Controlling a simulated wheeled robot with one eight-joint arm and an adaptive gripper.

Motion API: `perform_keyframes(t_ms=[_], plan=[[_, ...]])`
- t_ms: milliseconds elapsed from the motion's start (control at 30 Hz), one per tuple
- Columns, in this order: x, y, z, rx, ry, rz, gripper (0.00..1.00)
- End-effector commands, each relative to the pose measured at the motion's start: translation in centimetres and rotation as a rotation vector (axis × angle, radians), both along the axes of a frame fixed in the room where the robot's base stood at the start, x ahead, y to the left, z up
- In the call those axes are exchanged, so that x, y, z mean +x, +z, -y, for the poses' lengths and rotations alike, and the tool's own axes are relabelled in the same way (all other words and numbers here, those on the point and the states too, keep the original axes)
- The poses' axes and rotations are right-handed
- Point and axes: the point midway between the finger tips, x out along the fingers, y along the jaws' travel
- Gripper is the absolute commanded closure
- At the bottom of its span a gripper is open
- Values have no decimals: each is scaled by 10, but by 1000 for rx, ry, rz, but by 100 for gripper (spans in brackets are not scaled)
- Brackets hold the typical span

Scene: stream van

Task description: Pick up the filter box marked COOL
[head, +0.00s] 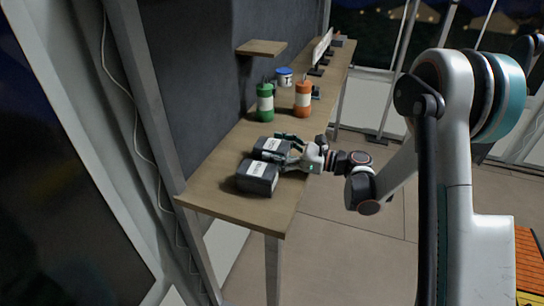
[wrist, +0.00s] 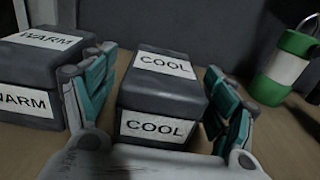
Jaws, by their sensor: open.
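The filter box marked COOL (wrist: 160,98) is a dark grey block with white labels on its top and front. It stands on the wooden counter between my gripper's two teal fingers. My gripper (wrist: 158,85) is open, one finger at each side of the box; a narrow gap shows on the right, and contact on the left is hard to judge. In the head view, my gripper (head: 274,147) reaches over the counter around the farther of two dark boxes, the COOL box (head: 268,151).
A similar box marked WARM (wrist: 30,75) stands just left of the left finger; in the head view the WARM box (head: 257,177) is nearer. A green-and-white lantern (wrist: 285,68) stands at right. An orange one (head: 303,100) and a blue-lidded tub (head: 284,77) stand farther along the counter (head: 225,187).

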Motion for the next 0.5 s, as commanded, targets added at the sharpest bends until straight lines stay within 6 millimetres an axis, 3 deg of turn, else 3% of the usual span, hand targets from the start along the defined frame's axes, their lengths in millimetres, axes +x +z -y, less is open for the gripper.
perform_keyframes(t_ms=[100, 300, 500], plan=[[3, -1, -10, 0, 1, 0, 22], [3, 0, -10, 0, 0, 0, 22], [3, 0, -10, 0, 0, 0, 67]])
